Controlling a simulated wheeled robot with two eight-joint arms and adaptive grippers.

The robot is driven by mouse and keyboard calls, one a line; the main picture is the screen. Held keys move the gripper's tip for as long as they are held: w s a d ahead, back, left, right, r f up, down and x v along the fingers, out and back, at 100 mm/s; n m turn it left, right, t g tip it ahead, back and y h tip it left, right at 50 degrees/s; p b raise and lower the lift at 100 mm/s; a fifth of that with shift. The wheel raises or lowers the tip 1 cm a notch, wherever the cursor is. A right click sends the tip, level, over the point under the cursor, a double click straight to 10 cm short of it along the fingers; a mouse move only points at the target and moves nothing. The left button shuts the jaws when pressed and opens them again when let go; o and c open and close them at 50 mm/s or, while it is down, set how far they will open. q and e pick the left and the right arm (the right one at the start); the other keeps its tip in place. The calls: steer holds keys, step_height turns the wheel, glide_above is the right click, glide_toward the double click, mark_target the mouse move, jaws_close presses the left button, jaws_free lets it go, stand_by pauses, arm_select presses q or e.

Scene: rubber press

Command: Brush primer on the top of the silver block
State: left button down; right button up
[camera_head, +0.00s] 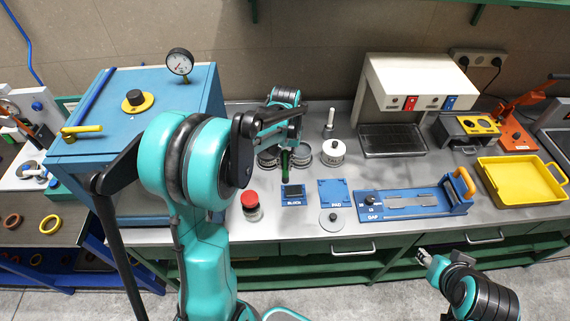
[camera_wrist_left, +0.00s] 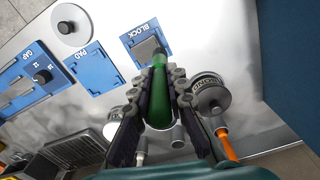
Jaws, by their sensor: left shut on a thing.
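My left gripper (camera_head: 286,148) is shut on a green-handled brush (camera_head: 284,165), which points down toward the blue BLOCK plate (camera_head: 292,198). In the left wrist view the gripper (camera_wrist_left: 164,80) holds the green handle (camera_wrist_left: 158,95) between its fingers. The silver block (camera_wrist_left: 146,48) sits on the blue BLOCK plate. The brush's dark tip is at the block's near edge; I cannot tell whether it touches. My right gripper (camera_head: 424,256) is low in front of the bench, away from the block; its finger state is unclear.
The blue PAD plate (camera_head: 334,192) and GAP fixture (camera_head: 415,204) lie right of the block. A yellow tray (camera_head: 520,183) is far right.

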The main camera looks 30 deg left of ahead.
arm_select(q)
steer(key=shift+d+r+p, duration=0.15)
steer(key=shift+r+p, duration=0.35)
steer(key=shift+r, duration=0.6)
